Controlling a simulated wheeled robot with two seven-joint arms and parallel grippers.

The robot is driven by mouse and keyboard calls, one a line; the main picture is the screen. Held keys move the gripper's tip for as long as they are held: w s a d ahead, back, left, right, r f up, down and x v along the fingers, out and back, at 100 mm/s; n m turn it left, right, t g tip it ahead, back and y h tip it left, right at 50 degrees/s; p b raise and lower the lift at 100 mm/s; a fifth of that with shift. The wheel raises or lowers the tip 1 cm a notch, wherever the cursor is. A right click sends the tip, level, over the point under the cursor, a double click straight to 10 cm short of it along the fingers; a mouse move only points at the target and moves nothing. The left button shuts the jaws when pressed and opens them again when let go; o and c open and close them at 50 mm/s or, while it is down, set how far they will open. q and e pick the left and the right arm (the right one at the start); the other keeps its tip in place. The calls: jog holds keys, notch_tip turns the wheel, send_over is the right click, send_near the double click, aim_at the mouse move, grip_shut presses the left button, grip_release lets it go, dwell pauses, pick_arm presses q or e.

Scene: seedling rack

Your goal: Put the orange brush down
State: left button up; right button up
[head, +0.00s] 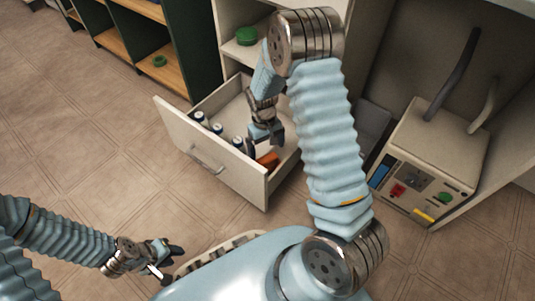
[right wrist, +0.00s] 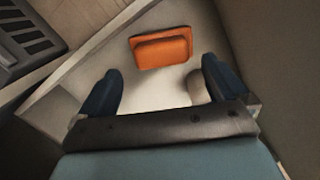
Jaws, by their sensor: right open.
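The orange brush (head: 268,160) lies in the open drawer (head: 222,164), near its front right corner. It also shows in the right wrist view (right wrist: 161,48), lying on the drawer's pale floor ahead of my fingertips. My right gripper (head: 269,135) reaches down into the drawer. In the right wrist view its two dark fingers (right wrist: 160,88) are apart with nothing held between them, and the brush is clear of both. My left gripper (head: 171,262) is low at the left, over the floor, away from the drawer. Its fingers look spread and empty.
Several white and dark cylinders (head: 218,129) stand along the drawer's front wall. A beige machine (head: 433,155) with a hose stands at the right. The tiled floor at left is clear.

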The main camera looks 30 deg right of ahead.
jog(key=r, duration=0.5)
jog(key=shift+w+p, duration=0.3)
jog(key=shift+p, duration=0.1)
jog(key=shift+f, duration=0.1)
